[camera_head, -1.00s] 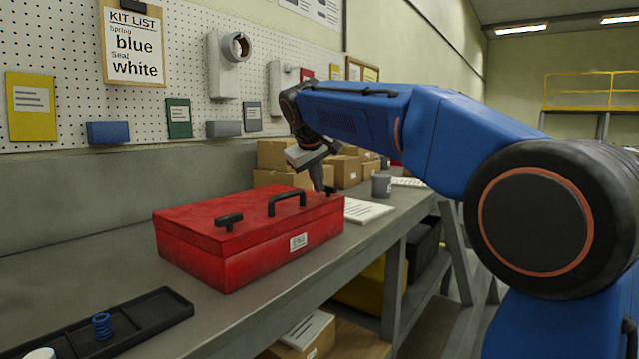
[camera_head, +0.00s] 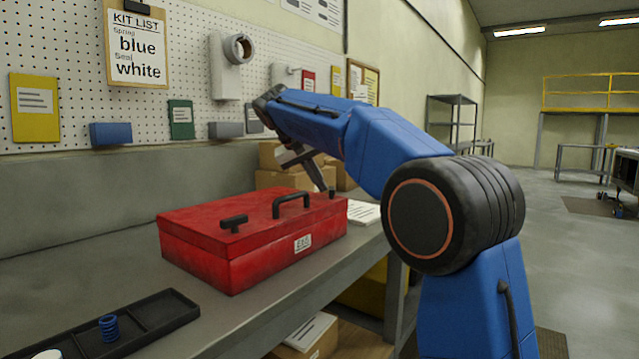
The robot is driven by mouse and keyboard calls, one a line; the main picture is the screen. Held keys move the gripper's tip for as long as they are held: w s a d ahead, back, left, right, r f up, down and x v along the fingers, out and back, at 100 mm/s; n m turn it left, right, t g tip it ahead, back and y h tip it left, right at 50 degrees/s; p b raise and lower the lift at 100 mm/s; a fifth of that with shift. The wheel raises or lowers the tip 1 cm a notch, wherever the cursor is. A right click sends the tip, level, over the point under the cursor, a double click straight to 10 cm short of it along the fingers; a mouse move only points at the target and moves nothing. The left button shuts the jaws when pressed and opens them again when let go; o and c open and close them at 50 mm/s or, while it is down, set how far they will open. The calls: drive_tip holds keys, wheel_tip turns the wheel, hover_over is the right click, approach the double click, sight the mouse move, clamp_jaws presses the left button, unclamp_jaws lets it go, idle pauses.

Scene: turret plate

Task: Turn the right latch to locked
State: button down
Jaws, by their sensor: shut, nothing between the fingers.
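A red toolbox (camera_head: 240,262) sits shut on the grey bench. A black left latch (camera_head: 234,222) shows on the lid as a T-shaped knob, and a black carry handle (camera_head: 291,202) stands in the middle. The right latch (camera_head: 332,191) shows only as a small dark bit at the lid's far right end. My gripper (camera_head: 323,189) is shut and empty, pointing down just left of that latch. I cannot tell whether it touches the latch, nor which way the latch is turned.
A black tray (camera_head: 170,306) with a blue spring (camera_head: 108,328) lies at the front left. Cardboard boxes (camera_head: 280,178) stand behind the toolbox, and white papers (camera_head: 363,212) lie to its right. A pegboard wall (camera_head: 185,60) rises behind the bench.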

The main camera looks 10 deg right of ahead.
drive_tip(key=shift+w+d, duration=0.3)
drive_tip(key=shift+w, duration=0.05)
drive_tip(key=shift+s+d, duration=0.1)
drive_tip(key=shift+s, duration=0.1)
idle(1.4)
drive_tip(key=shift+s+d, duration=0.3)
drive_tip(key=shift+s, duration=0.1)
drive_tip(key=shift+w, duration=0.1)
